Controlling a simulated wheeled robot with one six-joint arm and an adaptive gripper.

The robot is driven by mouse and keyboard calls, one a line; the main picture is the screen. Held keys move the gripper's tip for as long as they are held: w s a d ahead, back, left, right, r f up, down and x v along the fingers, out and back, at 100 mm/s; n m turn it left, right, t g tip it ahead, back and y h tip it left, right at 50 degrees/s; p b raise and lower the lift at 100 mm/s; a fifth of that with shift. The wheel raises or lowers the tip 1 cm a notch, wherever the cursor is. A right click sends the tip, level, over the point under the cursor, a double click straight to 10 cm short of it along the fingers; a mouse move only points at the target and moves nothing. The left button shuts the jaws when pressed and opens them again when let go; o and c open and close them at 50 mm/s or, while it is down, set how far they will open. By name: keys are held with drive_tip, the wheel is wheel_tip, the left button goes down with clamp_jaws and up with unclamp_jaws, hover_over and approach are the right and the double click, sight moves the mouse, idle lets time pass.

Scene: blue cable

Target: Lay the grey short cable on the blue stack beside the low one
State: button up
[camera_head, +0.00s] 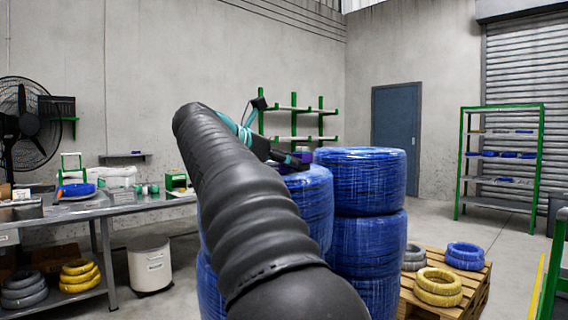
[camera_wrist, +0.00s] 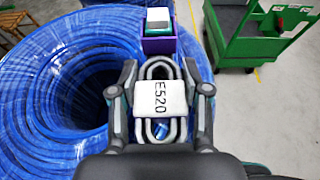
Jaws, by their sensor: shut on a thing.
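The grey short cable (camera_wrist: 147,130), a small looped bundle with a white label reading "E520", sits between the fingers of my gripper (camera_wrist: 161,82) in the wrist view. My gripper is shut on it, over the right part of a blue stack's top ring (camera_wrist: 40,120). Whether the cable touches the ring I cannot tell. In the head view my arm hides the cable and part of the nearer blue stack (camera_head: 318,205). A second blue stack (camera_head: 365,180) stands to its right, with a slightly higher top.
A purple box (camera_wrist: 158,45) with a white and teal thing in it sits on the ring just beyond the cable. A green cart (camera_wrist: 250,35) stands on the floor beyond. A pallet (camera_head: 472,292) with yellow, blue and grey coils is at the right; a workbench (camera_head: 130,207) is left.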

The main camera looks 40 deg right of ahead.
drive_tip(key=shift+f, duration=0.15)
drive_tip(key=o, duration=1.3)
drive_tip(key=shift+c, duration=0.2)
drive_tip(key=shift+a+r, duration=0.2)
drive_tip(key=shift+r, duration=0.05)
drive_tip(key=v, duration=1.1)
drive_tip(key=shift+a, duration=0.3)
drive_tip(key=shift+r, duration=0.15)
